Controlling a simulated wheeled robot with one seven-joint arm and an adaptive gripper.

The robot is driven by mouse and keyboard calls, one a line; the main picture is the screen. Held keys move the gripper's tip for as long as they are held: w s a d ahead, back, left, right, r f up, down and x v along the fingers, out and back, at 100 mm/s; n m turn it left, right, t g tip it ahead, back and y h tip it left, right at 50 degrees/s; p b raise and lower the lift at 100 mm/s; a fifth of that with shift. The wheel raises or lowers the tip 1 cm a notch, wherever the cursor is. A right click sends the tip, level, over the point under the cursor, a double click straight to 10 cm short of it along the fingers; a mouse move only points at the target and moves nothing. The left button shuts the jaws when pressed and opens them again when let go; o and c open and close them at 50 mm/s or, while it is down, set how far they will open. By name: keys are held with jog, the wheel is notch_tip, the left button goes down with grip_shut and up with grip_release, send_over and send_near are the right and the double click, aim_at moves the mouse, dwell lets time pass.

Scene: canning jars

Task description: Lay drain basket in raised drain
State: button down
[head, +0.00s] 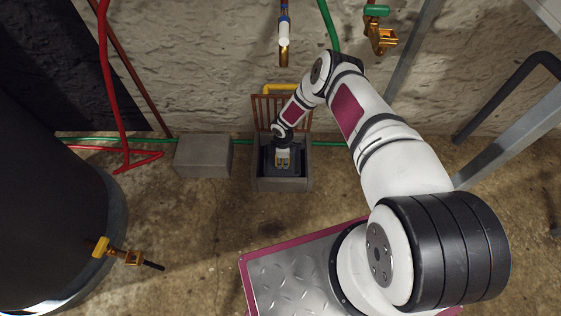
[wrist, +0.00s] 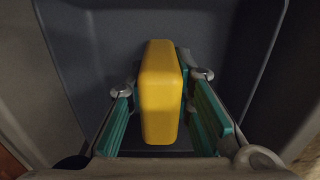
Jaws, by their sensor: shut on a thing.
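The raised drain (head: 282,185) is a grey concrete box on the floor against the back wall. The dark grey drain basket (head: 268,162) shows inside its walls in the head view. In the wrist view the basket (wrist: 105,40) fills most of the picture, and its yellow handle (wrist: 160,95) stands up in the middle. My gripper (head: 283,160) points down into the drain. Its teal-padded fingers are shut on the yellow handle from both sides. My gripper hides part of the basket, and I cannot tell whether the basket's underside touches the drain floor.
A rusty brown grate (head: 265,108) stands upright behind the drain. A concrete block (head: 203,155) sits to its left. A large dark tank (head: 45,210) with a brass valve stands at far left. Open floor (head: 190,215) lies in front of the drain.

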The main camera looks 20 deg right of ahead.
jog(key=c, duration=1.4)
grip_release()
jog(key=shift+r, duration=0.1)
notch_tip(320, 180, up, 8)
jog(key=p, duration=0.4)
jog(key=shift+f, duration=0.2)
